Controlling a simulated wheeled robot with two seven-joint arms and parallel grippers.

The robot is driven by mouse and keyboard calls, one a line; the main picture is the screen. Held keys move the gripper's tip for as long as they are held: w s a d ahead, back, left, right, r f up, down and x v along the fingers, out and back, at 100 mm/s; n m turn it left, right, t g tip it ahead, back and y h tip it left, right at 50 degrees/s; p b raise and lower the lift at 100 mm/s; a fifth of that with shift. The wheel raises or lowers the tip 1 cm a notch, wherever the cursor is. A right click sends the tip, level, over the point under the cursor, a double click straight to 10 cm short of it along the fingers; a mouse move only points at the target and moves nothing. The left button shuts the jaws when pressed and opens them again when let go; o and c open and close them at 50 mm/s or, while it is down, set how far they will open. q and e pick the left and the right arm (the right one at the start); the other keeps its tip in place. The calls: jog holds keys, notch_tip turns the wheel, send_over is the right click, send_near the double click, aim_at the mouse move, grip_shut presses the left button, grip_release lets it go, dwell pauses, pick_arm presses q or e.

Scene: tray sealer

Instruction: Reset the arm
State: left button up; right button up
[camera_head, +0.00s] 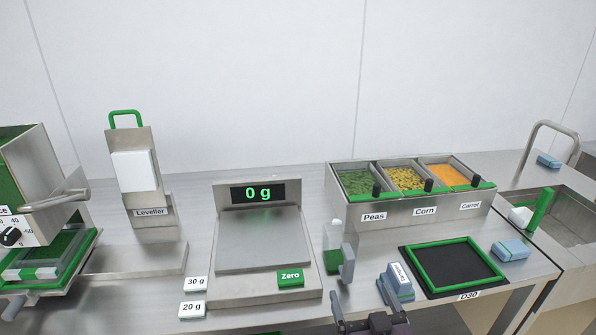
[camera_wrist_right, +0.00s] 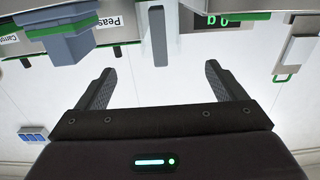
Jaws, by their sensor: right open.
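My right gripper (camera_head: 368,312) is at the bottom edge of the head view, in front of the bench and below the blue labelled block. Its two dark fingers stand wide apart in the right wrist view (camera_wrist_right: 160,82), with nothing held between them. The wrist view is upside down and shows bench items beyond the fingers. My left gripper is in neither view.
A scale (camera_head: 262,247) reads 0 g. Peas, Corn and Carrot bins (camera_head: 398,212) stand behind a green-framed black mat (camera_head: 420,273). A blue labelled block (camera_head: 397,283) and a bottle (camera_head: 332,240) are near my right gripper. A leveller (camera_head: 152,211) stands left.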

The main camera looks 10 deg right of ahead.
jog(key=s+d+f+n+g, duration=0.1)
jog(key=s+f+g, duration=0.3)
jog(key=s+g, duration=0.35)
jog(key=s+f+g, duration=0.5)
jog(key=s+g, duration=0.1)
jog(key=s, duration=0.2)
notch_tip(320, 180, down, 25)
jog(key=s+g+p, duration=0.2)
jog(key=s+p, duration=0.1)
jog(key=p, duration=0.2)
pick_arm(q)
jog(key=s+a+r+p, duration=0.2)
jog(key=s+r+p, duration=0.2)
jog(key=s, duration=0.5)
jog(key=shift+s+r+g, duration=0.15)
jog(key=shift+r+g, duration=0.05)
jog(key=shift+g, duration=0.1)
pick_arm(e)
jog(key=s+d+f, duration=0.2)
jog(key=s+f, duration=0.4)
jog(key=s, duration=0.3)
jog(key=s+d+f+n+g, duration=0.1)
jog(key=s+d+f, duration=0.1)
jog(key=s+f, duration=0.5)
jog(key=s, duration=0.3)
jog(key=shift+s+f+h, duration=0.15)
jog(key=shift+f+h, duration=0.15)
jog(key=shift+d, duration=0.1)
